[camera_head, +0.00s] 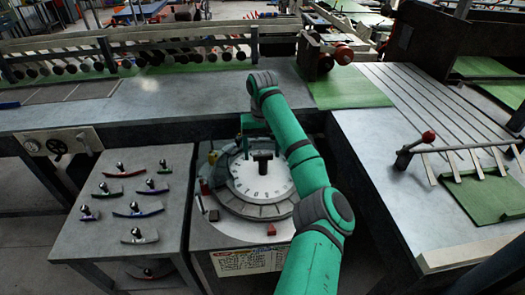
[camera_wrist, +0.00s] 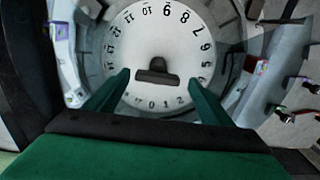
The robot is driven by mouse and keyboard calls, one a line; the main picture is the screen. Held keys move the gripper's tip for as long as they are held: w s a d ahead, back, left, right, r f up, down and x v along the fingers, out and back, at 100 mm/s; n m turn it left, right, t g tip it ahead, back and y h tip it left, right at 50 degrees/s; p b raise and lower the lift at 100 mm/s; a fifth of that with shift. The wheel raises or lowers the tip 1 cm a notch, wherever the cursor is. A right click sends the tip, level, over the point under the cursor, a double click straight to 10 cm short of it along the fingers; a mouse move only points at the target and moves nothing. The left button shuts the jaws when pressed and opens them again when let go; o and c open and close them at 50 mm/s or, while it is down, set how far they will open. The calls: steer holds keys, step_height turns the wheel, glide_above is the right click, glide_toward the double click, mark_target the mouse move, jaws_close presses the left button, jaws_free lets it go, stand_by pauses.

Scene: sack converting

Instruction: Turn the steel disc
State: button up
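The steel disc (camera_head: 245,181) is a pale round dial with numbers around its rim and a dark T-shaped handle (camera_head: 263,161) standing at its middle. In the wrist view the disc (camera_wrist: 150,40) fills the upper middle, and the handle (camera_wrist: 157,77) shows as a dark bar. My gripper (camera_wrist: 158,76) is open, its two green fingers apart on the left and right of the handle in the picture. No contact with the handle shows, and the remaining distance cannot be told. In the head view my green arm covers part of the disc's right side.
A grey segmented ring (camera_head: 262,210) surrounds the disc. A side table (camera_head: 120,255) at left holds several curved coloured pieces with black knobs. A long steel bench (camera_head: 195,92) runs behind, and a slatted table (camera_head: 400,200) stands at right.

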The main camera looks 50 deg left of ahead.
steer(key=shift+w, duration=0.15)
steer(key=shift+r, duration=0.1)
step_height(320, 180, up, 11)
steer(key=shift+f, duration=0.2)
stand_by(0.3)
steer(key=shift+d, duration=0.1)
